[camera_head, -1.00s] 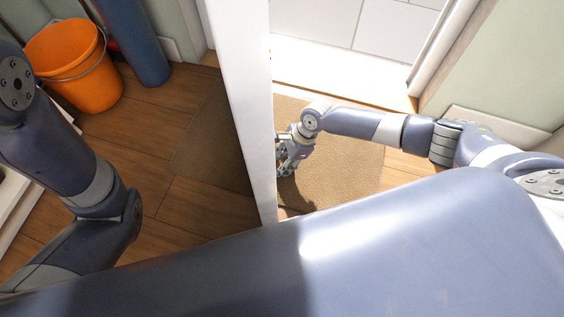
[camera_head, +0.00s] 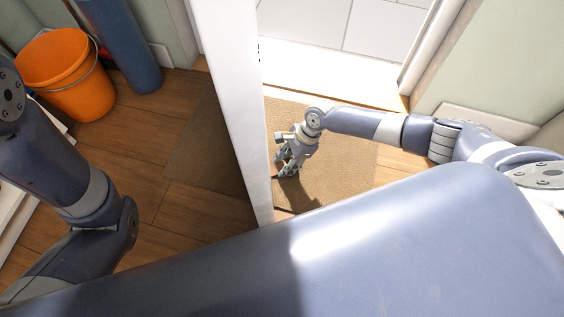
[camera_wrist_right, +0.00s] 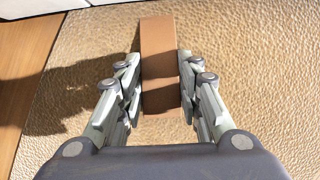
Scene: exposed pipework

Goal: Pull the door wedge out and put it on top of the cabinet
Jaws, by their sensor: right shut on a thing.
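The door wedge (camera_wrist_right: 160,50) is a brown, long block in the right wrist view, lying between the fingers of my right gripper (camera_wrist_right: 160,100). The gripper is shut on it, with a finger along each long side. In the head view my right gripper (camera_head: 287,168) is low over the doormat, just right of the white door edge (camera_head: 239,110); I cannot make out the wedge there. My left arm shows at the left, but its gripper is out of view. I cannot identify the cabinet in these views.
A tan doormat (camera_head: 345,165) lies on the wooden floor (camera_head: 190,205) at the bright doorway. An orange bucket (camera_head: 65,75) and a blue cylinder (camera_head: 122,45) stand left of the door. A pale green wall (camera_head: 490,75) is at the right.

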